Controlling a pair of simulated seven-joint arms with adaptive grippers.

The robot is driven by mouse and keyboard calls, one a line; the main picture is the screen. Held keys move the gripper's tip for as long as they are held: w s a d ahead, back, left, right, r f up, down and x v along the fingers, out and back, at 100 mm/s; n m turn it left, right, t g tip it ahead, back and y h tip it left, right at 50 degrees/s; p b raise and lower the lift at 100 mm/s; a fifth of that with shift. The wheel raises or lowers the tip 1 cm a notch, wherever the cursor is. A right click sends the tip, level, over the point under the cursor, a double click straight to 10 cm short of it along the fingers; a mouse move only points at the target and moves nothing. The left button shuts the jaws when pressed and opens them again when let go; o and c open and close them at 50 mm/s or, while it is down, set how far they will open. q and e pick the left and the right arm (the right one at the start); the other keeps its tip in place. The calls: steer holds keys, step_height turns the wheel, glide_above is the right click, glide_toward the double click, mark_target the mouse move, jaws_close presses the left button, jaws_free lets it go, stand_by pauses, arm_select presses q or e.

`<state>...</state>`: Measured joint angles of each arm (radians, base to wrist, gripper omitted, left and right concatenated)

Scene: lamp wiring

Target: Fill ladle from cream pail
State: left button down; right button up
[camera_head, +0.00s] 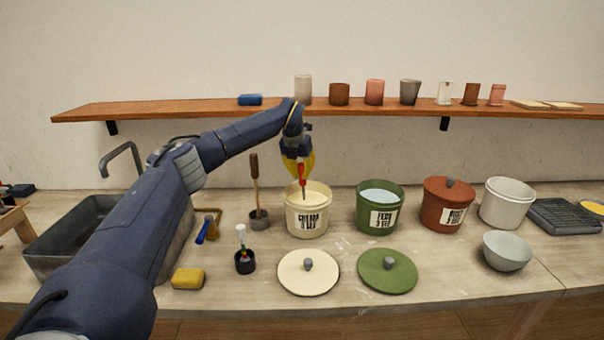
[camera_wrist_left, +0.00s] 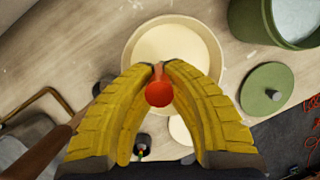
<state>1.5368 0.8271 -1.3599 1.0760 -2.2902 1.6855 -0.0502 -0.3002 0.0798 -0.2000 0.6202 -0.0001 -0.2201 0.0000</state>
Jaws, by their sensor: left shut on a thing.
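The cream pail (camera_head: 307,221) stands open on the counter and holds cream-coloured liquid. It also shows in the left wrist view (camera_wrist_left: 133,45). My left gripper (camera_head: 300,168) is above the pail, its yellow fingers shut on the red handle (camera_head: 302,177) of a ladle. The round red handle end shows between the fingertips in the left wrist view (camera_wrist_left: 159,92). The handle runs down into the pail's mouth. The ladle's bowl is hidden, so I cannot tell whether it is in the liquid. My right gripper is not in view.
A green pail (camera_head: 378,210) with pale blue liquid stands to the right, then a lidded red-brown pail (camera_head: 446,207). Cream (camera_head: 308,275) and green (camera_head: 387,273) lids lie in front. A wooden-handled tool in a small pot (camera_head: 258,218) stands close left.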

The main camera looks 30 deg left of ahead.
arm_select(q)
steer(key=shift+r, duration=0.1)
stand_by(0.3)
steer(key=shift+r, duration=5.7)
